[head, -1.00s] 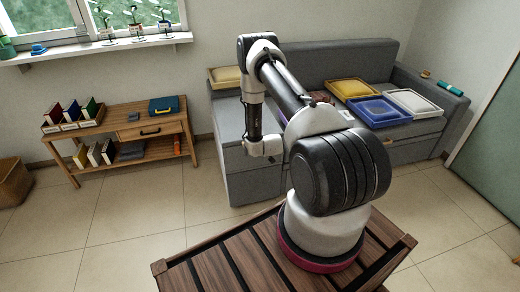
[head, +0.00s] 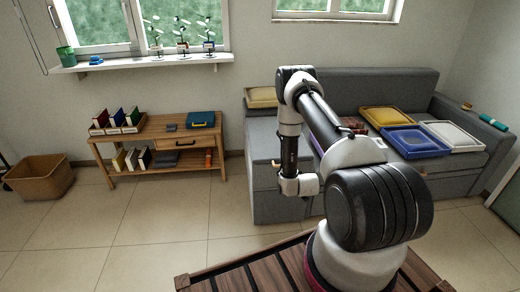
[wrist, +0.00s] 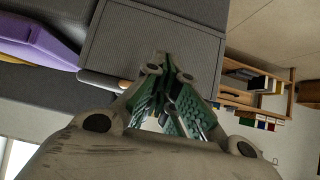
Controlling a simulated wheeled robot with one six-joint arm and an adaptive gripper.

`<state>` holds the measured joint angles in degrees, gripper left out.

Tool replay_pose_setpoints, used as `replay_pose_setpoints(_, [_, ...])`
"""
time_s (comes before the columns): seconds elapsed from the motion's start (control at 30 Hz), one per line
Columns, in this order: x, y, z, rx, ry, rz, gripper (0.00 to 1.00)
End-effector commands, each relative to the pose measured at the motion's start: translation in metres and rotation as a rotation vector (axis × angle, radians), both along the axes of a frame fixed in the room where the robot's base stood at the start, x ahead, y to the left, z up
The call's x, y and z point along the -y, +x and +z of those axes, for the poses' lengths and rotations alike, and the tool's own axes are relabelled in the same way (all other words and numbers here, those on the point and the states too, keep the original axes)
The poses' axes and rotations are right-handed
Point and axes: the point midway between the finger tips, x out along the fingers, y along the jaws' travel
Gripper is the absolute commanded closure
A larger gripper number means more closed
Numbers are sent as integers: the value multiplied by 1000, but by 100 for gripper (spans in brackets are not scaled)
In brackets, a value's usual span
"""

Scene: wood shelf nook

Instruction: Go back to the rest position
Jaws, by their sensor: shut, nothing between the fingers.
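My gripper (wrist: 165,65) shows in the wrist view with its green-padded fingers drawn together and nothing between them. It is in front of the grey sofa front. In the head view my arm is folded, with its elbow high and the forearm hanging down to the wrist, in front of the sofa (head: 265,190). The fingers cannot be made out in the head view.
The sofa carries a blue tray (head: 417,141), a white tray (head: 452,135) and yellow trays (head: 383,116). A wooden shelf table (head: 165,140) with books stands left of it. A wicker basket (head: 40,178) is at far left. Tiled floor (head: 150,230) between is clear.

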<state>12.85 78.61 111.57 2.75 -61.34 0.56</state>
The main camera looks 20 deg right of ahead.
Motion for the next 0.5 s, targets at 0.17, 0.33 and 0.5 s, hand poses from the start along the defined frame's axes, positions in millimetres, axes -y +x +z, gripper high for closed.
replay_pose_setpoints(0.17, [-1,-4,-4,-21,6,0,100])
replay_pose_setpoints(0.33, [-11,-39,-37,-214,59,2,100])
replay_pose_setpoints(0.5, [-30,-112,-64,-512,138,5,100])
